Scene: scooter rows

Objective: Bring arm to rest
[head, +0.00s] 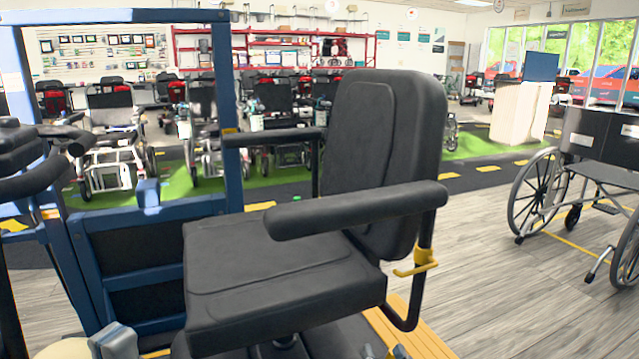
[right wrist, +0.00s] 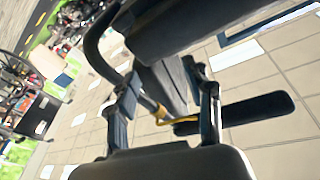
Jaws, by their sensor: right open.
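My right gripper (right wrist: 160,70) shows in the right wrist view with its two dark fingers spread. Nothing is clearly held between them. A yellow lever (right wrist: 180,120) shows between the fingers, seemingly beyond them; the distance is unclear. In the head view the black scooter seat (head: 270,275) stands in the middle, with its backrest (head: 375,150) upright. The near armrest (head: 355,208) lies level, and the yellow lever (head: 416,264) sits on its bent tube. A grey part (head: 115,341) at the bottom left may be my left gripper; its jaws cannot be made out.
A blue frame (head: 228,110) stands close at the left. A wheelchair (head: 595,160) is at the right, and a pale counter (head: 520,112) stands behind. Scooters and wheelchairs line the green strip at the back. The wooden floor (head: 500,270) between seat and wheelchair is clear.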

